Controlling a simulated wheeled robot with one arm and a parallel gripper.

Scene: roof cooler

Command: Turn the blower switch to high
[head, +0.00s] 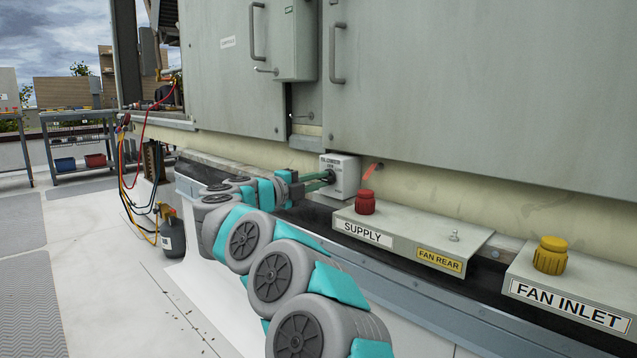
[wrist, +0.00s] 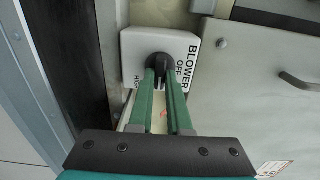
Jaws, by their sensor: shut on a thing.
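The blower switch is a small white box (head: 346,177) on the ledge below the grey cabinet doors. In the wrist view the box (wrist: 133,45) carries the words BLOWER and OFF, with HIGH partly readable at the lower left. Its round black knob (wrist: 159,60) sits on the face. My gripper (wrist: 163,73) has its two green fingers closed on the knob from both sides. In the head view my gripper (head: 322,180) reaches the box from the left, and the fingers mostly hide the knob. Which mark the knob points to cannot be told.
Right of the box stands a SUPPLY panel (head: 366,239) with a red knob (head: 365,203) and a small toggle. Further right is a FAN INLET panel with a yellow knob (head: 550,255). Cabinet doors rise behind. A gauge hose and bottle (head: 172,238) stand at the left.

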